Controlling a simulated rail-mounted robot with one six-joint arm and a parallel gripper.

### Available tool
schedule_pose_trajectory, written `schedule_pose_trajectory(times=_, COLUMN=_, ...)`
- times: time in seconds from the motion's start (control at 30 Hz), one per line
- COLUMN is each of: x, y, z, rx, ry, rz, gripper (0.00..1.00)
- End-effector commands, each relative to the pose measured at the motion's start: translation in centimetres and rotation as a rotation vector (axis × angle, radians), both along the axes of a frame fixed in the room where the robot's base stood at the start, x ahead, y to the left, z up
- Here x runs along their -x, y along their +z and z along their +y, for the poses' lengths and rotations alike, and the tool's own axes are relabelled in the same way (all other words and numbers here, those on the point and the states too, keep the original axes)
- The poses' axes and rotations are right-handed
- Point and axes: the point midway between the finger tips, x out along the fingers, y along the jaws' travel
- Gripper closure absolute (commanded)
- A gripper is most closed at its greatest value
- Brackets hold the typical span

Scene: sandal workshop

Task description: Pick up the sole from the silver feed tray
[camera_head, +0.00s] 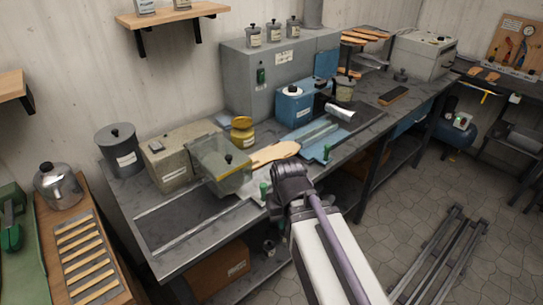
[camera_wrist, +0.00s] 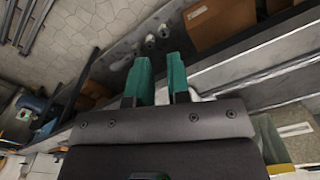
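A tan sole (camera_head: 275,154) lies on the bench in the head view, at the back end of a pale silver tray (camera_head: 262,183). The sole is not clearly visible in the wrist view.
A clear-walled box (camera_head: 220,165) stands left of the tray, and a blue plate with a press (camera_head: 322,138) stands right of it. A yellow pot (camera_head: 242,131) is behind. Small green posts stand near the bench front. Brown boxes (camera_wrist: 218,22) sit on the lower shelf.

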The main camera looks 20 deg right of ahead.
Motion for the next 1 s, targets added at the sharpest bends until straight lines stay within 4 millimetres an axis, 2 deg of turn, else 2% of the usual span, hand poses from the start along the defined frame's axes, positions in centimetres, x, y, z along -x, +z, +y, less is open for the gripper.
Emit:
schedule_pose_trajectory(times=0.07, x=0.0, y=0.0, z=0.0, rx=0.0, ry=0.0, rz=0.0, gripper=0.75)
schedule_pose_trajectory(times=0.83, x=0.0, y=0.0, z=0.0, rx=0.0, ry=0.0, rz=0.0, gripper=0.01)
schedule_pose_trajectory(times=1.0, x=0.0, y=0.0, z=0.0, rx=0.0, ry=0.0, rz=0.0, gripper=0.0)
